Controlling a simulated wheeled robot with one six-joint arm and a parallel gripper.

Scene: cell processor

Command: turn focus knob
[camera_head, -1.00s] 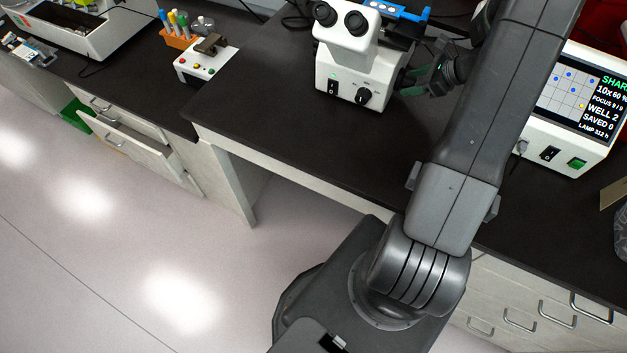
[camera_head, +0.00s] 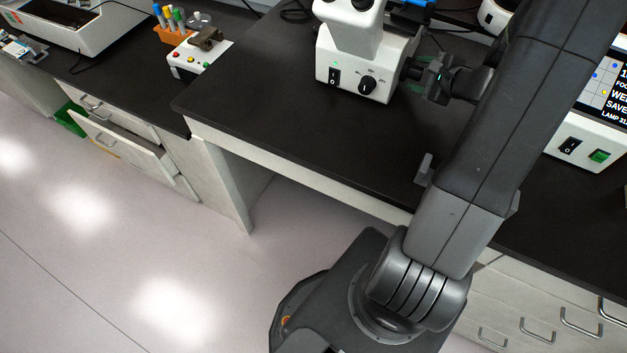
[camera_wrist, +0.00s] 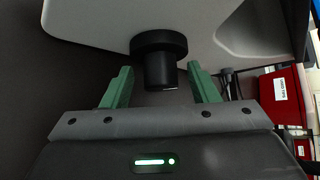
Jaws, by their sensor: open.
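The white microscope (camera_head: 352,40) stands on the black bench at the top middle of the head view. Its black focus knob (camera_wrist: 158,60) sticks out of the white side wall in the wrist view, a wide disc with a narrower stub. My gripper (camera_wrist: 160,72) is open, with one green finger on each side of the stub. A visible gap remains on both sides, so neither finger appears to touch it. In the head view my gripper (camera_head: 421,77) is at the microscope's right side, where the knob is mostly hidden by the fingers.
A front dial (camera_head: 368,85) and a rocker switch (camera_head: 334,76) are on the microscope's base. A control box with a screen (camera_head: 603,85) stands to the right, partly hidden behind my arm. A small button box (camera_head: 190,64) is at left. The bench in front is clear.

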